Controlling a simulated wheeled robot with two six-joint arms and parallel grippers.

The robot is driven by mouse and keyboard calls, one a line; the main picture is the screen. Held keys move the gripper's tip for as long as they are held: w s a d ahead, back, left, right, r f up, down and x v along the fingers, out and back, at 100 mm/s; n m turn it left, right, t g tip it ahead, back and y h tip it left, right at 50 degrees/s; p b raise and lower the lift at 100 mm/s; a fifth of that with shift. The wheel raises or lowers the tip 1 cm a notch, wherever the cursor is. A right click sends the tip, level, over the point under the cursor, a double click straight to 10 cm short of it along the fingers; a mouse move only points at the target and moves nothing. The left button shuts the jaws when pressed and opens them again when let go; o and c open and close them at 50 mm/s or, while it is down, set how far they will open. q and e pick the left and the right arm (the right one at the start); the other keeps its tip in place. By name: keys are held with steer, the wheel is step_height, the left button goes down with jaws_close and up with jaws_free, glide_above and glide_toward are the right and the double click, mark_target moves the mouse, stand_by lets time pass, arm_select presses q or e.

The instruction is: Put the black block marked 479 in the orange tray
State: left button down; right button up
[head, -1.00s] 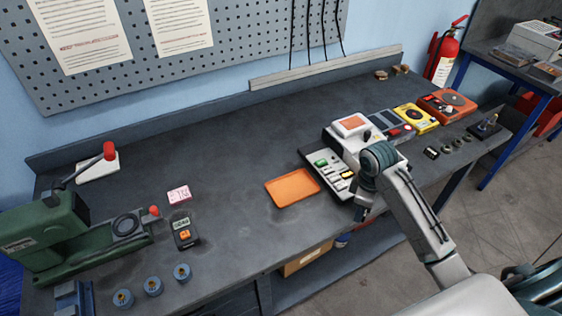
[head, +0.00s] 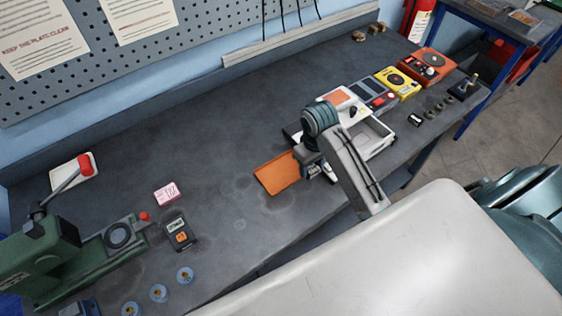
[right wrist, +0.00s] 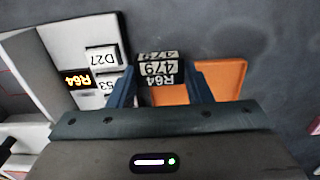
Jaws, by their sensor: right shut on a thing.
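The orange tray (head: 276,174) lies flat on the dark bench; it also shows in the right wrist view (right wrist: 228,78). My right gripper (head: 314,172) is at the tray's right end, beside the white case. In the right wrist view, my right gripper (right wrist: 160,85) is shut on a black block marked 479 (right wrist: 158,68), which also bears R64. The block appears against the tray's near left edge in that view; its height above it is hard to judge. The block is hidden in the head view. My left gripper is not in view.
The white case (head: 376,136) stands right of the tray, partly behind my arm. A block marked D27 (right wrist: 102,57) lies in it. A pink card (head: 166,193) and a meter (head: 179,235) lie to the left. Bench behind the tray is clear.

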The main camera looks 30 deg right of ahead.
glide_above(281, 172)
steer(key=s+d, duration=0.1)
steer(key=shift+d+f+p, duration=0.1)
steer(key=shift+f+p, duration=0.15)
steer(key=shift+p, duration=0.05)
steer(key=shift+w+a+f, duration=0.1)
steer(key=shift+w+a, duration=0.35)
steer(key=shift+a, duration=0.05)
step_height(281, 172, down, 3)
steer(key=shift+p, duration=1.2)
steer(key=shift+w+f, duration=0.1)
steer(key=shift+f, duration=0.25)
steer(key=shift+f, duration=0.15)
steer(key=o, duration=1.2)
